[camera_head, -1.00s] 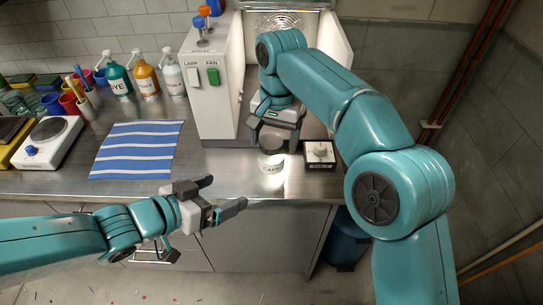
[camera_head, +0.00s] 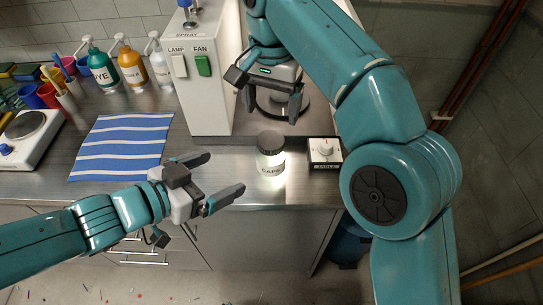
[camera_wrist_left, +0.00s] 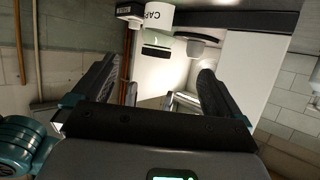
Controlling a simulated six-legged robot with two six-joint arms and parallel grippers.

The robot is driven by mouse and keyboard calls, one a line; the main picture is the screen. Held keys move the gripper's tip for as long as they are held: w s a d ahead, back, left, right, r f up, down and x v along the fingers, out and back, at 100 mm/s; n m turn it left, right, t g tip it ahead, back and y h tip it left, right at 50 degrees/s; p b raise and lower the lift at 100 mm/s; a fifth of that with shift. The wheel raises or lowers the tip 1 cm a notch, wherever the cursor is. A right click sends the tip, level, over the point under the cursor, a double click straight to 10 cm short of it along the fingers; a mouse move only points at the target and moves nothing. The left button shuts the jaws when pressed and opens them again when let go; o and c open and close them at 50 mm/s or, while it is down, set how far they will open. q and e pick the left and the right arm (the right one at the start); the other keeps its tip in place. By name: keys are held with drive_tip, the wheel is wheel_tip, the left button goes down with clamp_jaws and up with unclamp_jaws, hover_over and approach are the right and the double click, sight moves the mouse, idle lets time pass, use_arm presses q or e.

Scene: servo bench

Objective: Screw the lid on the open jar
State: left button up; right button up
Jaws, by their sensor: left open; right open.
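A jar labelled CAPS (camera_head: 270,165) stands upright near the bench's front edge, with a dark lid (camera_head: 270,141) on its mouth. I cannot tell how tightly the lid is seated. The jar also shows upside down at the top of the left wrist view (camera_wrist_left: 160,18). My right gripper (camera_head: 270,97) is open and empty, behind and above the jar, clear of the lid. My left gripper (camera_head: 225,173) is open and empty to the left of the jar, its fingers pointing towards it without touching.
A timer box with a dial (camera_head: 323,152) stands close to the right of the jar. The spray booth (camera_head: 205,95) with lamp and fan switches rises behind left. A blue striped cloth (camera_head: 120,148) lies left; pump bottles (camera_head: 132,68) stand behind it. A hot plate (camera_head: 27,128) is far left.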

sight(261, 157)
drive_tip(key=shift+s+a+r, duration=0.1)
drive_tip(key=shift+s, duration=0.2)
use_arm(q)
drive_tip(key=x, duration=1.5)
drive_tip(key=shift+d, duration=0.15)
use_arm(e)
drive_tip(key=shift+w, duration=0.25)
use_arm(q)
drive_tip(key=shift+w+d, duration=0.15)
drive_tip(key=shift+w, duration=0.05)
drive_tip(key=shift+d, duration=0.1)
use_arm(e)
drive_tip(key=shift+s, duration=0.2)
use_arm(q)
drive_tip(key=shift+w, duration=0.15)
use_arm(e)
drive_tip(key=shift+w, duration=0.15)
